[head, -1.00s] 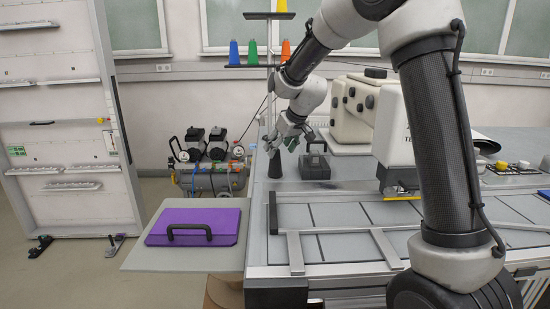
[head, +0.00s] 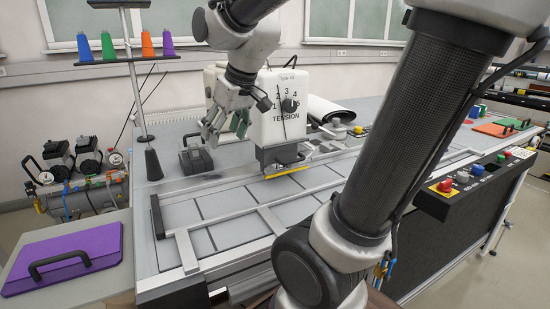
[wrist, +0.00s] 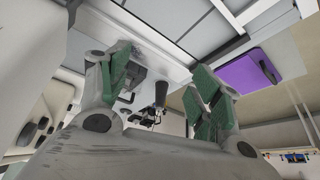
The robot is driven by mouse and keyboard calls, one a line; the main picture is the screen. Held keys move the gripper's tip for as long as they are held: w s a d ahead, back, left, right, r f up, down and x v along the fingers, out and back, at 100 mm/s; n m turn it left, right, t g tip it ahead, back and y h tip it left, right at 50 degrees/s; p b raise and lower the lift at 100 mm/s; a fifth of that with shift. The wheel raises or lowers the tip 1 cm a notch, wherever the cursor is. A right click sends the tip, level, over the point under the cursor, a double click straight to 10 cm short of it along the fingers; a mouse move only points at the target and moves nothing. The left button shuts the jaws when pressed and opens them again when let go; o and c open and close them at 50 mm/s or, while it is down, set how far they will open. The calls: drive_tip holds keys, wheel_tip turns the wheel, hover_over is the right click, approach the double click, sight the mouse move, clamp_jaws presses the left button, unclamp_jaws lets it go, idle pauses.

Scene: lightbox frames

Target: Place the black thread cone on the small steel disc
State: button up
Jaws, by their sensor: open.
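The black thread cone (head: 153,163) stands upright on the grey table near its back left edge. My gripper (head: 222,128) is open above the table, to the right of the cone and apart from it. In the wrist view, my gripper's green-padded fingers (wrist: 165,88) are spread with nothing held between them. A dark tapered shape that looks like the cone (wrist: 161,93) shows beyond the gap between them. I cannot make out the small steel disc in either view.
A black block with a handle (head: 194,160) stands between cone and gripper. The white tension machine (head: 282,105) is close to the right. A rack (head: 126,60) with coloured cones rises behind. A purple case (head: 65,260) lies at left. Metal rails (head: 185,250) cross the table.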

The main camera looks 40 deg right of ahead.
drive_tip(key=s+d+f+m, duration=0.1)
drive_tip(key=s+d, duration=0.1)
drive_tip(key=s, duration=0.5)
drive_tip(key=s+d+f+h, duration=0.1)
drive_tip(key=s+f, duration=0.1)
drive_tip(key=s, duration=0.5)
drive_tip(key=shift+s+d+m+g, duration=0.25)
drive_tip(key=shift+d+m+g, duration=0.05)
drive_tip(key=shift+d+m, duration=0.1)
